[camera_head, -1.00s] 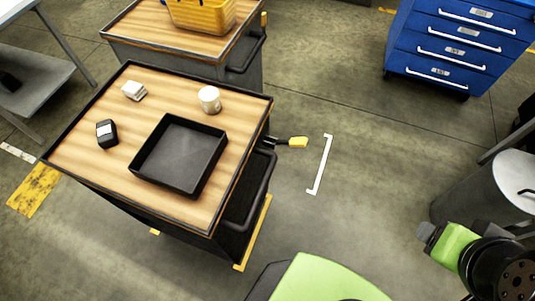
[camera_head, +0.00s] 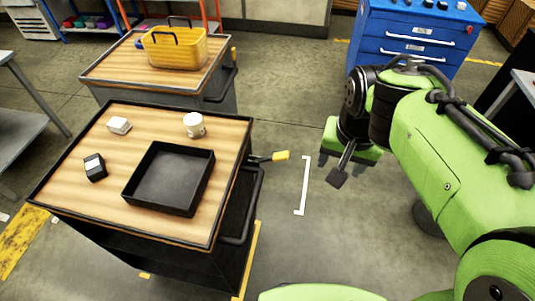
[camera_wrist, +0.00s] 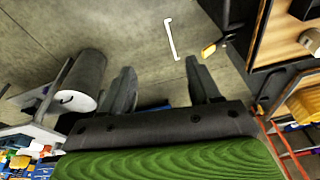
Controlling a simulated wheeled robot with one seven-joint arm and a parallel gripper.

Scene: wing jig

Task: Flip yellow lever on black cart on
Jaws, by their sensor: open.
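The black cart (camera_head: 218,260) has a wood top and stands at the left in the head view. Its lever has a yellow tip (camera_head: 281,155) on a dark rod and sticks out from the cart's right side, near the handle. The yellow lever (camera_wrist: 209,50) also shows in the wrist view, right of the fingers. My gripper (camera_head: 337,178) hangs to the right of the lever, apart from it, with a floor gap between. In the wrist view my gripper (camera_wrist: 160,85) is open, with nothing between its fingers.
A black tray (camera_head: 170,178), a white cup (camera_head: 194,124) and two small boxes lie on the cart top. A second cart with a yellow basket (camera_head: 175,48) stands behind. A blue drawer cabinet (camera_head: 410,40) is at the back right. Floor between cart and arm is clear.

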